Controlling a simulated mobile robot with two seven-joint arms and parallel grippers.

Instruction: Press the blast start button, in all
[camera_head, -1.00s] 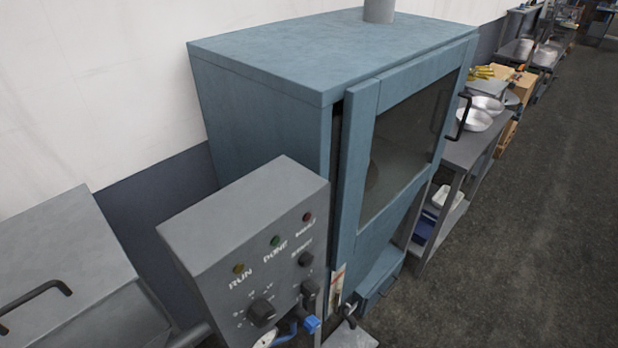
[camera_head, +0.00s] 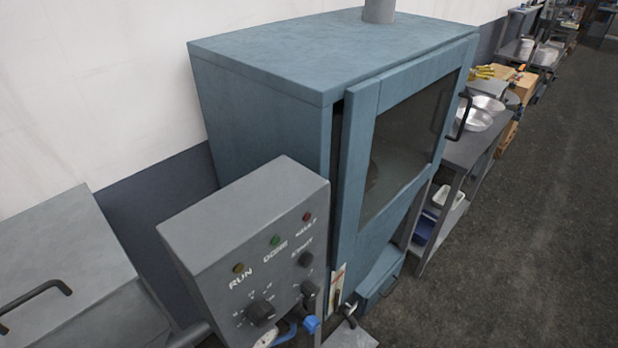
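The grey control box (camera_head: 240,215) stands in front of the blue blast cabinet (camera_head: 270,75). Its sloping front has a small amber lamp (camera_head: 238,269) by the word RUN, a green lamp (camera_head: 275,240) and a red lamp (camera_head: 307,217). A dark round button (camera_head: 305,259) sits below a blurred label that seems to read START. Another dark knob (camera_head: 309,289) is below it, and a larger black dial (camera_head: 261,312) is at lower left. Nothing touches the panel. Neither of my grippers is in view.
The cabinet's windowed door (camera_head: 410,145) has a black handle (camera_head: 460,118) and a dark gap along its left edge. A blue fitting (camera_head: 311,324) and hoses lie below the panel. A grey lidded box (camera_head: 60,250) is at left. The floor (camera_head: 520,240) at right is clear.

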